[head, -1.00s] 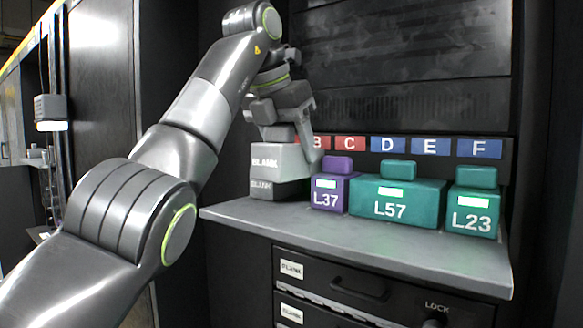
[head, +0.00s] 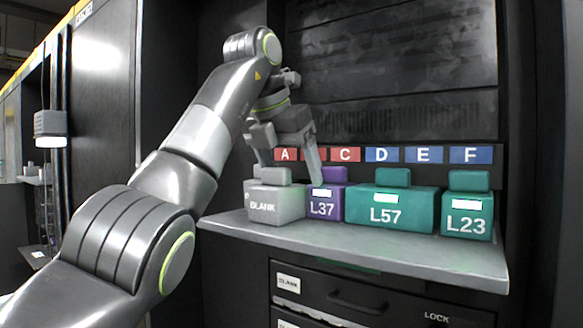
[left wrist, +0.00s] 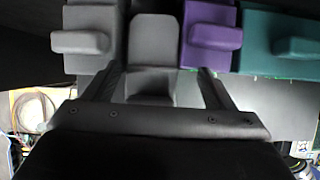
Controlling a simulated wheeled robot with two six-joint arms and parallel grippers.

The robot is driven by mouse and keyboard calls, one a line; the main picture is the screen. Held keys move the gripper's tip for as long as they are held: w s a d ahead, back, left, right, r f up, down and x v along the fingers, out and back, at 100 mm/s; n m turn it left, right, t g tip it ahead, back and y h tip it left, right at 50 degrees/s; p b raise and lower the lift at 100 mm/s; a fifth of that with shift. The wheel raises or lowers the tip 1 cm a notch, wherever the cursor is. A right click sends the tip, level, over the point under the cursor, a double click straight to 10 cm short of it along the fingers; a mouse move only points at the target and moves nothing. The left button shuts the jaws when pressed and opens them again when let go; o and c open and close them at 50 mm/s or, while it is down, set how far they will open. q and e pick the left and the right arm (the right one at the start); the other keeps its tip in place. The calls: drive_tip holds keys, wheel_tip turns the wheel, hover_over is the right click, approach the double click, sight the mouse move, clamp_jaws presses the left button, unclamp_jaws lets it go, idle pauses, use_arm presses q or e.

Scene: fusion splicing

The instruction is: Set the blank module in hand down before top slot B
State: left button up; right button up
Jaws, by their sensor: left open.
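The grey blank module (head: 278,208) rests on the shelf, left of the purple L37 module (head: 327,203) and below the A and B labels. My left gripper (head: 292,174) is over it, open, with its fingers pointing down. One finger hides the B label and part of L37. In the left wrist view the grey module (left wrist: 150,86) lies between the spread fingers (left wrist: 160,72). A second grey module (left wrist: 90,60) stands left of it there; the head view mostly hides that one. My right gripper is not in view.
Teal modules L57 (head: 390,215) and L23 (head: 467,222) stand farther right in the row. The front strip of the grey shelf (head: 370,245) is clear. A drawer with a handle (head: 357,302) is below. The dark cabinet wall rises behind.

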use_arm(q)
drive_tip(key=shift+w+a+f, duration=0.15)
drive_tip(key=shift+w+f, duration=0.05)
drive_tip(key=shift+f, duration=0.6)
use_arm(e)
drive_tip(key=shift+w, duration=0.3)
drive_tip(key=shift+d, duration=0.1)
use_arm(q)
drive_tip(key=shift+r, duration=0.15)
drive_tip(key=shift+a+r, duration=0.15)
drive_tip(key=shift+r, duration=0.2)
drive_tip(key=a+r, duration=0.1)
drive_tip(key=r, duration=0.1)
drive_tip(key=a+r+p, duration=0.1)
drive_tip(key=r, duration=0.1)
drive_tip(key=s+r+p, duration=0.1)
drive_tip(key=r, duration=0.1)
drive_tip(key=shift+s+a, duration=0.1)
drive_tip(key=shift+a, duration=0.3)
drive_tip(key=v, duration=0.2)
drive_tip(key=p+v, duration=0.1)
drive_tip(key=v, duration=0.1)
drive_tip(key=shift+s+d+r, duration=0.1)
drive_tip(key=shift+s+r, duration=0.2)
drive_tip(key=shift+s, duration=0.1)
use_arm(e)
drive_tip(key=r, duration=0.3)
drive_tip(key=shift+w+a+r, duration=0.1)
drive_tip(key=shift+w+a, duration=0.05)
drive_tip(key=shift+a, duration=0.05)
